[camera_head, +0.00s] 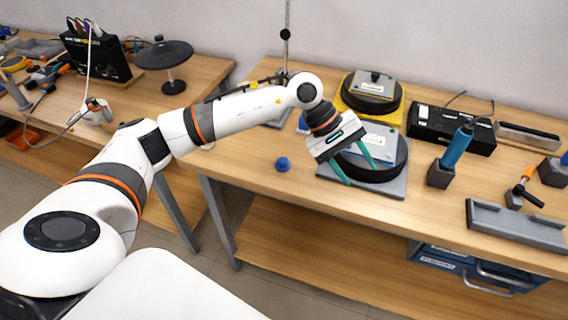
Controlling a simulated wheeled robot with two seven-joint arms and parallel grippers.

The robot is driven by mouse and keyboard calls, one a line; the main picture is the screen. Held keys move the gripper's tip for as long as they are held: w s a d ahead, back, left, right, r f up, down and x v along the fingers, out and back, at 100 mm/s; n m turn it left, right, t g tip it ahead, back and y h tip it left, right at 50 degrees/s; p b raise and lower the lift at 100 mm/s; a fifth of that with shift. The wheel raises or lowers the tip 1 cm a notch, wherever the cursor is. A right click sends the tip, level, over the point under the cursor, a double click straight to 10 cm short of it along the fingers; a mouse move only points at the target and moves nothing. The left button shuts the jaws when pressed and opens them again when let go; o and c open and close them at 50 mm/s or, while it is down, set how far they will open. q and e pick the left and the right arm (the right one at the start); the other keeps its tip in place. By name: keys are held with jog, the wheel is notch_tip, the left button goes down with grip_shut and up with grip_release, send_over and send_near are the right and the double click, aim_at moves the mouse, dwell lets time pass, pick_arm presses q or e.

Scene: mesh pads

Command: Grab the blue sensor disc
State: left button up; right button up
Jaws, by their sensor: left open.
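A small blue disc (283,164), likely the blue sensor disc, lies on the wooden workbench (240,160) near its left front part. My left gripper (357,173) is open, its two teal fingers spread and pointing down. It is to the right of the blue disc and apart from it, over a round black pad (392,172) on a grey plate (385,188). I cannot tell whether the fingertips touch the plate. Another bit of blue (303,122) shows behind my left wrist, mostly hidden. My right gripper is not in view.
A second black pad (371,97) on a yellow base stands behind. A black box (440,128), a holder with a blue-handled tool (458,145) and a grey tray (515,224) are to the right. The bench around the blue disc is clear.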

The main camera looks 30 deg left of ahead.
pick_arm(q)
jog(key=w+a+m+y, duration=0.2)
jog(key=a+y, duration=0.4)
jog(key=a, duration=0.7)
jog(key=y+p, duration=0.1)
jog(key=y, duration=0.1)
send_over(283, 160)
jog(key=f, duration=0.3)
jog(key=shift+a+m+g, duration=0.2)
jog(key=shift+m+g, duration=0.2)
notch_tip(283, 160, down, 6)
jog(key=shift+d+r+p, duration=0.15)
jog(key=shift+p, duration=0.95)
jog(key=shift+f, duration=0.35)
jog(key=shift+c, duration=0.3)
jog(key=c, duration=1)
